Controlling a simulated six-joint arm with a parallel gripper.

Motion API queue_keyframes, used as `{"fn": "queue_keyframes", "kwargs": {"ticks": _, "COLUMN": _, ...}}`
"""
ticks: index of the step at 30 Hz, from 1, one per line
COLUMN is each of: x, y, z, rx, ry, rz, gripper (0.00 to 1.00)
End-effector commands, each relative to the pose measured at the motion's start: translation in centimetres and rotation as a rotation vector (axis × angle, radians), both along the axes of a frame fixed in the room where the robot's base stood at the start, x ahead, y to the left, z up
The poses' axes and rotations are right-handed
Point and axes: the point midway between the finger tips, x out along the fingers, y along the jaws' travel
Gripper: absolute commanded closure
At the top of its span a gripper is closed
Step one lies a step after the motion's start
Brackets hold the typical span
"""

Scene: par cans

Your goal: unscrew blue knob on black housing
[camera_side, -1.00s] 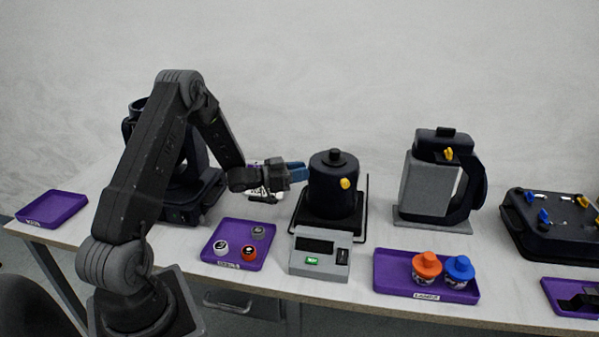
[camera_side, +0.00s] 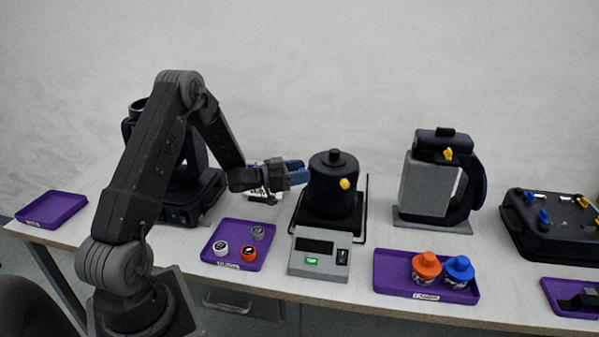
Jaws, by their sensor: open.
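The black housing at the far right (camera_side: 560,232) carries blue knobs, one at its left edge (camera_side: 530,196) and one a little nearer the front (camera_side: 544,216). Yellow knobs also sit on it. I cannot tell which blue knob the task means. My gripper (camera_side: 303,173) has blue fingers and is open and empty. It is at the left side of a black canister (camera_side: 330,192) with a yellow knob (camera_side: 345,184), far to the left of the housing. I cannot tell whether the fingertips touch the canister.
A grey scale (camera_side: 319,276) stands in front of the canister. A purple tray (camera_side: 381,258) holds an orange-capped and a blue-capped jar. A grey and black machine (camera_side: 425,185) stands between the canister and the housing. Another purple tray (camera_side: 215,238) holds several small caps.

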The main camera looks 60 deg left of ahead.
Motion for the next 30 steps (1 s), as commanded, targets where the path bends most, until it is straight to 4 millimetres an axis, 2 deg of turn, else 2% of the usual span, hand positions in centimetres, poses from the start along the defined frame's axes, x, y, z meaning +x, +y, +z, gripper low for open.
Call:
{"fn": "queue_keyframes", "kwargs": {"ticks": 4, "x": -0.3, "y": 0.1, "z": 0.0, "rx": -0.001, "ry": 0.001, "rz": 0.001, "gripper": 0.50}}
{"fn": "queue_keyframes", "kwargs": {"ticks": 8, "x": -1.7, "y": 0.6, "z": 0.0, "rx": -0.001, "ry": 0.001, "rz": 0.004, "gripper": 0.50}}
{"fn": "queue_keyframes", "kwargs": {"ticks": 21, "x": -10.6, "y": 3.3, "z": 0.0, "rx": -0.001, "ry": 0.000, "rz": 0.005, "gripper": 0.50}}
{"fn": "queue_keyframes", "kwargs": {"ticks": 25, "x": -12.2, "y": 3.8, "z": 0.0, "rx": 0.001, "ry": 0.000, "rz": 0.003, "gripper": 0.50}}
{"fn": "queue_keyframes", "kwargs": {"ticks": 30, "x": -13.2, "y": 4.0, "z": 0.0, "rx": 0.000, "ry": 0.000, "rz": 0.001, "gripper": 0.50}}
